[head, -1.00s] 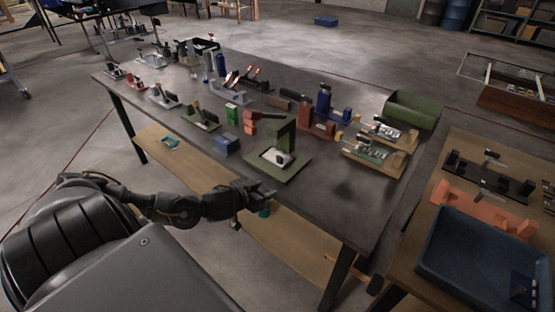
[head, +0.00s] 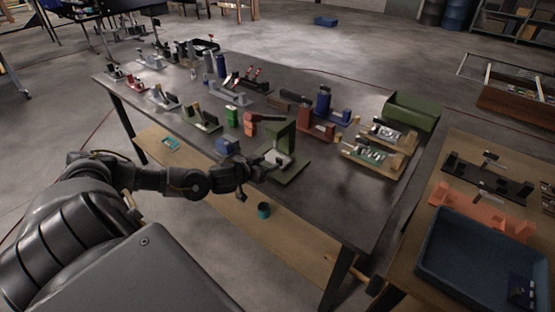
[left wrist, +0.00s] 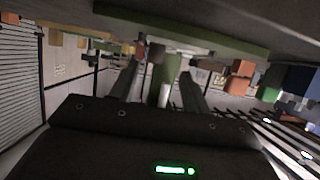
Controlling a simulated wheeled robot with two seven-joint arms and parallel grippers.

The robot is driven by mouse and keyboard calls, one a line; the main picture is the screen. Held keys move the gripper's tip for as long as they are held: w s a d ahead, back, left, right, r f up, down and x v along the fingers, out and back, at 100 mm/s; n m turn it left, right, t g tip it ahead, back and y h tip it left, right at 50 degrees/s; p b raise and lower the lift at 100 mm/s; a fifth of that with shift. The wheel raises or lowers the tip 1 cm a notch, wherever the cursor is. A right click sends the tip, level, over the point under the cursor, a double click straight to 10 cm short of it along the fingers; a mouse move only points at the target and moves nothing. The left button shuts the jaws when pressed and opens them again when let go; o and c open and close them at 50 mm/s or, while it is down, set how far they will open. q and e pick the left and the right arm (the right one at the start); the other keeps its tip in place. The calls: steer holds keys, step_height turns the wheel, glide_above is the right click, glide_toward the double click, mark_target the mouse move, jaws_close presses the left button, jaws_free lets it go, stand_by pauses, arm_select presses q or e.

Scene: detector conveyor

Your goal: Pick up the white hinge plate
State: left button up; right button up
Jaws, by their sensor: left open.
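The white hinge plate (head: 284,158) appears as a pale, flat piece on the green fixture (head: 283,178) near the front edge of the dark table. The fixture's upright green block stands just behind it. My left gripper (head: 264,164) is at the front left of the fixture, by the plate, and partly covers it. The left wrist view shows the two fingers (left wrist: 160,90) spread apart, with the green base edge (left wrist: 180,38) above them. I cannot tell there whether the plate lies between the fingers. My right gripper is not in view.
Wooden fixtures (head: 378,153) and a green bin (head: 412,110) are to the right. The table's front right is clear. A blue tray (head: 473,262) sits on the side table.

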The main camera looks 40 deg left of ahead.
mark_target(278, 161)
arm_select(q)
steer(key=x, duration=0.1)
steer(key=p+x, duration=0.1)
steer(key=x, duration=0.2)
steer(key=shift+w+d, duration=0.35)
steer(key=shift+w+f, duration=0.2)
steer(key=shift+w, duration=0.05)
steer(key=shift+c, duration=0.2)
jaws_close()
